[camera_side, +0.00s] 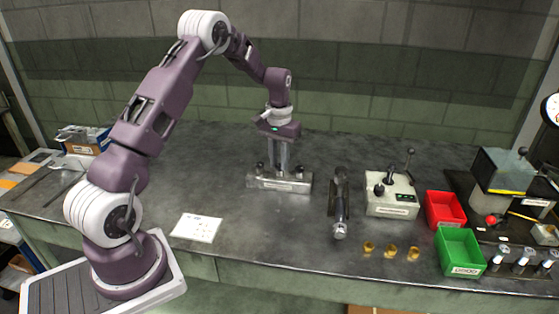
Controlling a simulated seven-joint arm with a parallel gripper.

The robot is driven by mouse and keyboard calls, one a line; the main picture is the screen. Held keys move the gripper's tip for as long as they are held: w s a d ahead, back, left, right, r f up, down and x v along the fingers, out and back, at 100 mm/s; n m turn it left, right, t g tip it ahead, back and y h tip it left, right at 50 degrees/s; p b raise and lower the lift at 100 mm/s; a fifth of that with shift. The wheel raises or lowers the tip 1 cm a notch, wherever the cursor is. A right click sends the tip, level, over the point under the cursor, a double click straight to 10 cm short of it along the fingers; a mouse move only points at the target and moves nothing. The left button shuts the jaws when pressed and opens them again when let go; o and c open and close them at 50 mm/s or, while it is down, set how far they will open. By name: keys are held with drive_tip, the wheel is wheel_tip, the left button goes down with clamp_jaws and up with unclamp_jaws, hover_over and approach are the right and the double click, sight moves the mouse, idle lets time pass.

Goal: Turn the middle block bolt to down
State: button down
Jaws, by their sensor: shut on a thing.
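A metal block (298,187) with a pale label on its front stands on the table near the middle. Short dark bolts or knobs show on its top, one toward the left (261,168) and one toward the right (300,171). My gripper (279,168) points straight down over the middle of the block. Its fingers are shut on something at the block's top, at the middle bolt. The fingers hide most of that bolt, so its direction cannot be told.
A dark metal cylinder (340,202) lies right of the block. Beyond it are a white lever box (391,194), a red bin (445,210), a green bin (460,251) and several brass pieces (390,251). A white sheet (197,227) lies front left. Table between sheet and cylinder is clear.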

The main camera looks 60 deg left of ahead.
drive_tip(key=m, duration=0.6)
drive_tip(key=shift+w+a+r, duration=0.1)
drive_tip(key=shift+a+r, duration=0.05)
drive_tip(key=m, duration=0.6)
drive_tip(key=shift+a+m, duration=0.15)
drive_tip(key=shift+m, duration=0.15)
drive_tip(key=m, duration=0.6)
drive_tip(key=shift+w+m, duration=0.15)
drive_tip(key=shift+m, duration=0.15)
drive_tip(key=m, duration=0.6)
drive_tip(key=shift+w, duration=0.1)
drive_tip(key=m, duration=0.3)
drive_tip(key=shift+w+m, duration=0.1)
drive_tip(key=shift+m, duration=0.3)
drive_tip(key=m, duration=0.3)
drive_tip(key=shift+m, duration=0.4)
drive_tip(key=m, duration=0.4)
drive_tip(key=shift+w, duration=0.1)
drive_tip(key=shift+m, duration=1.6)
